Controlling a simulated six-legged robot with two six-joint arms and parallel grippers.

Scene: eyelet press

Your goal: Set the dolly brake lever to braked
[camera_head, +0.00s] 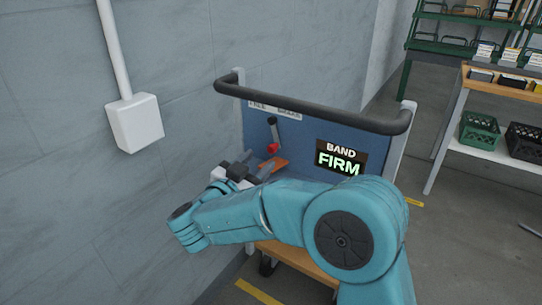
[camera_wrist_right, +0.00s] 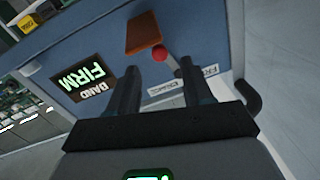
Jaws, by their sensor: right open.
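In the wrist view, which is turned over, the red part (camera_wrist_right: 159,54) shows just beyond and between the fingertips. The lever's shaft runs from it toward the gap between my fingers; its grip end is hard to make out there. My right gripper (camera_wrist_right: 160,78) is open and empty, in front of the panel. In the head view the right gripper (camera_head: 259,164) is below the lever. My left gripper is out of view.
A brown block (camera_head: 275,163) sticks out below the lever. A sign (camera_head: 340,158) reads BAND FIRM. A dark handlebar (camera_head: 310,107) runs along the panel's top. A grey wall with a white box (camera_head: 135,123) is left; a bench with crates (camera_head: 479,130) stands right.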

